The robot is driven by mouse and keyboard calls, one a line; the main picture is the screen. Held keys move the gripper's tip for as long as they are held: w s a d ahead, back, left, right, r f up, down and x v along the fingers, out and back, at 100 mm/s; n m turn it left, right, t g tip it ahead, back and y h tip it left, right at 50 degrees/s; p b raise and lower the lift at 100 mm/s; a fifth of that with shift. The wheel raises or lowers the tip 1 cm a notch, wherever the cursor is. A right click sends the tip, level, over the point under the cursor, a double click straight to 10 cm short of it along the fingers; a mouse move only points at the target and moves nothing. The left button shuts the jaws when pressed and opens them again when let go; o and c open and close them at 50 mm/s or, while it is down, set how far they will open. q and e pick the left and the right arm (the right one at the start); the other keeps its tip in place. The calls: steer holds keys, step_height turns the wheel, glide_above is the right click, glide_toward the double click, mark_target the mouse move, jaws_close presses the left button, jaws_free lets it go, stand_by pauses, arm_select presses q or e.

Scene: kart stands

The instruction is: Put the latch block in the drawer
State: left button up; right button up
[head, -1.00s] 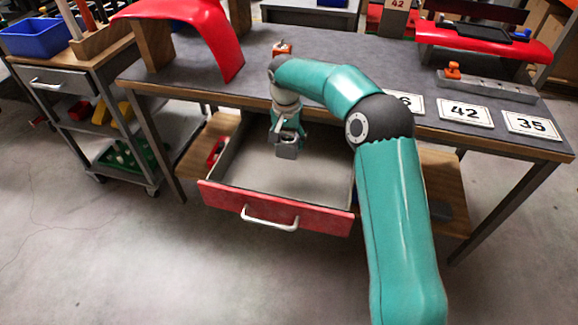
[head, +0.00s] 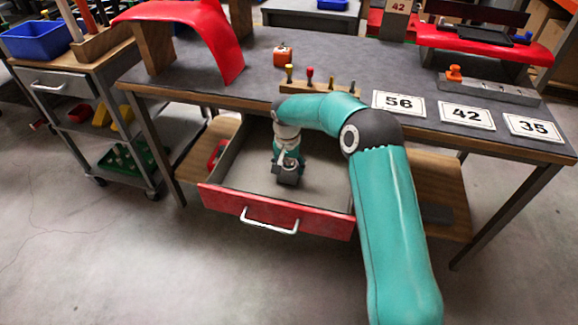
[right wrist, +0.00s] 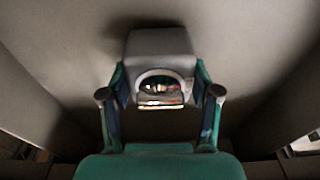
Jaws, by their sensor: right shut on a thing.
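The drawer (head: 270,213) with a red front and a pale handle stands pulled out under the workbench. The latch block (right wrist: 160,52) is a grey metal block with a round opening in its near side. In the right wrist view it sits between both fingers of my right gripper (right wrist: 160,98), which is shut on it. In the head view my right gripper (head: 287,165) points down inside the drawer's outline, with the grey latch block (head: 287,177) at its tips. I cannot tell if the block touches the drawer floor. My left gripper is not in view.
The workbench (head: 330,62) above carries number plates (head: 467,116), a wooden rack with several coloured pegs (head: 310,86), an orange block (head: 283,56) and a red curved panel (head: 200,25). A cart (head: 85,110) stands at left. The drawer floor around the gripper looks clear.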

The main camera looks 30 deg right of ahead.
mark_target(288, 168)
steer(key=o, duration=1.3)
step_height(288, 168, up, 12)
steer(key=a+p, duration=0.1)
steer(key=shift+s+a, duration=0.15)
steer(key=shift+s, duration=0.3)
